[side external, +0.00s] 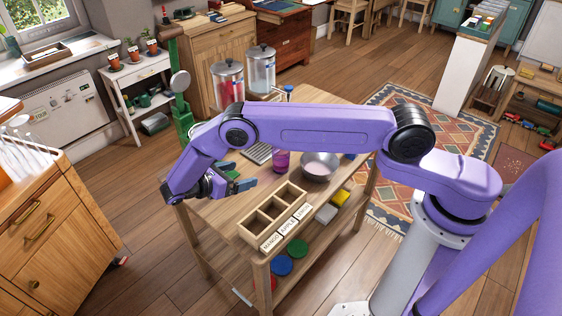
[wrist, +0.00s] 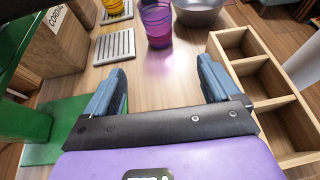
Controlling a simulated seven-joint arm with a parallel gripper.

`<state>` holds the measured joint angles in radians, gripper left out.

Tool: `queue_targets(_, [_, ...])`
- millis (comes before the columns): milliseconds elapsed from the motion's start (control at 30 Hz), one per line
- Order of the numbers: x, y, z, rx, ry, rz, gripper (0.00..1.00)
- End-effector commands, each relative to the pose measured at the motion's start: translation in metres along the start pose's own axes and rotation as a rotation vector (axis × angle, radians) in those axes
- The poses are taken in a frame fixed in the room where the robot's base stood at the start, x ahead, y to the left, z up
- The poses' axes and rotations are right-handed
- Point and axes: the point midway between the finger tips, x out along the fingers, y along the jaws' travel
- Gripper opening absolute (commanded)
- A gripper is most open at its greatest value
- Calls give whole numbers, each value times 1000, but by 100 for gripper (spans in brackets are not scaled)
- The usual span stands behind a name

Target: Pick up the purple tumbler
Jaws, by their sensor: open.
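The purple tumbler (side external: 281,161) is see-through and stands upright on the wooden table (side external: 215,205). In the side external view it is partly hidden behind my arm. In the wrist view the tumbler (wrist: 157,24) is at the top centre, ahead of my fingers and apart from them. My gripper (side external: 249,178) is over the left part of the table. In the wrist view my gripper (wrist: 163,88) has its two blue-grey fingers spread wide, with only bare table between them.
A wooden compartment box (wrist: 262,75) lies right of my fingers. A metal bowl (side external: 320,166) stands right of the tumbler. A slatted grey tray (wrist: 115,47) lies left of it. A green object (wrist: 22,130) is at the wrist view's left edge. Two drink dispensers (side external: 228,85) stand behind.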

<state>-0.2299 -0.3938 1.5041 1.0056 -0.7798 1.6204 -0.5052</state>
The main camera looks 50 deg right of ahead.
Motion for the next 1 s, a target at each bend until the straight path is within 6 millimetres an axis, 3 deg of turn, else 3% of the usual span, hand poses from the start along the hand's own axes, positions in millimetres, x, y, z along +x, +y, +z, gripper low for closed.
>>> queue_targets(500, [94,-1,1,2,1,-6,89])
queue_targets(867, [123,0,0,3,3,-4,89])
queue_targets(1000, [142,1,1,2,2,-6,89])
